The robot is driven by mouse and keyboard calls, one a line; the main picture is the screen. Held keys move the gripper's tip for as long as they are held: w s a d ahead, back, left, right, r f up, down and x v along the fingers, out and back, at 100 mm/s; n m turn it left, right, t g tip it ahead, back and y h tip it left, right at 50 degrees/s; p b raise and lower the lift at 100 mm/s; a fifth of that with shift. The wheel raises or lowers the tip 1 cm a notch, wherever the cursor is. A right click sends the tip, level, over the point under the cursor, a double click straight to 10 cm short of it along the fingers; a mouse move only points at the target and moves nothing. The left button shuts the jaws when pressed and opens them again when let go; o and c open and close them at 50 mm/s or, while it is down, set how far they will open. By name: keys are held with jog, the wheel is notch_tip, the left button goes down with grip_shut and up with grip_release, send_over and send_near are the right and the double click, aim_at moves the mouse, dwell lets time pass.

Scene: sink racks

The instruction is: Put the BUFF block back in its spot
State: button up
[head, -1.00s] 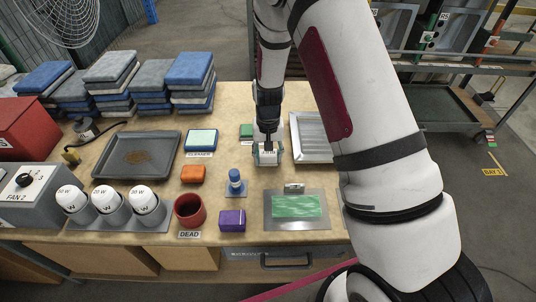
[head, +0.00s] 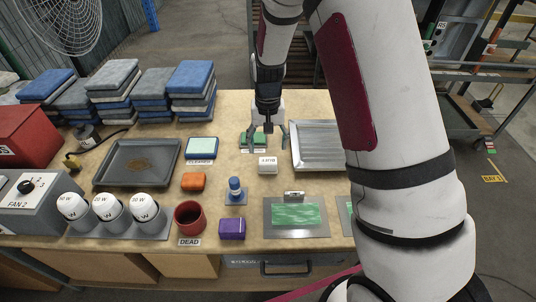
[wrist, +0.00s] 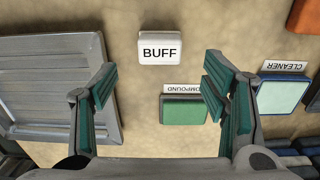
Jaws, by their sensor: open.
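The BUFF block is a small white block (head: 268,165) on the tabletop, left of the metal tray. In the wrist view the white block (wrist: 160,48) shows the word BUFF and lies ahead of the fingertips, apart from them. My gripper (head: 267,141) is open and empty. It is behind the white block in the head view, over the green compound block. The wrist view shows its spread fingers (wrist: 160,80) with the green compound block (wrist: 184,111) between them, lower down. No marked spot for the BUFF block can be made out.
The metal tray (head: 318,158) is close on the right. The cleaner block (head: 201,148), an orange block (head: 193,181), a blue bottle-like item (head: 235,188) and a purple block (head: 232,229) stand to the left or in front. A green pad (head: 296,214) lies in front.

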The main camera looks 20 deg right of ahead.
jog(key=shift+r, duration=1.7)
jog(key=s+r+n+t, duration=0.1)
jog(key=s+r+n, duration=0.1)
jog(key=s+r, duration=1.3)
jog(key=s+r+t, duration=0.1)
jog(key=s+r, duration=0.2)
jog(key=s, duration=0.5)
jog(key=s+r+n+t, duration=0.1)
jog(key=s+r, duration=0.2)
jog(key=s, duration=0.6)
jog(key=shift+d+r+n, duration=0.15)
jog(key=shift+d+n, duration=0.05)
jog(key=shift+n, duration=0.1)
jog(key=shift+t, duration=0.6)
notch_tip(320, 180, up, 6)
jog(key=p, duration=0.4)
jog(key=shift+p, duration=0.3)
